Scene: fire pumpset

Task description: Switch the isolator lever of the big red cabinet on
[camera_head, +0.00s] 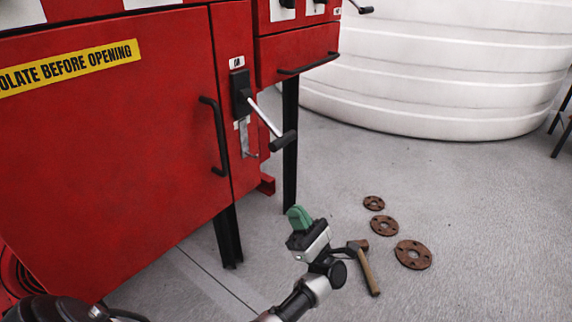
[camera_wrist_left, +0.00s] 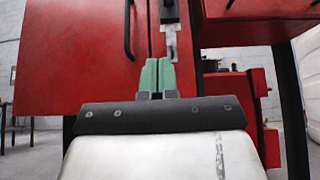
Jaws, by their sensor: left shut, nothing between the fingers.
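The big red cabinet (camera_head: 110,130) fills the left of the head view and also shows in the left wrist view (camera_wrist_left: 70,60). Its isolator lever (camera_head: 264,120) is a silver rod on a black switch block, slanting down to the right and ending in a black grip. A metal hasp hangs under the block, and it shows above my fingers in the left wrist view (camera_wrist_left: 170,42). My left gripper (camera_head: 299,216) is shut and empty, its green fingertips together, below the lever and apart from it. The lever's grip is not visible in the wrist view. My right gripper is not in view.
A black door handle (camera_head: 216,136) stands left of the lever. A smaller red cabinet (camera_head: 297,55) on black legs adjoins at the right. A hammer (camera_head: 366,268) and rusty flanges (camera_head: 412,254) lie on the floor. A white tank (camera_head: 430,70) stands behind; grey floor between is open.

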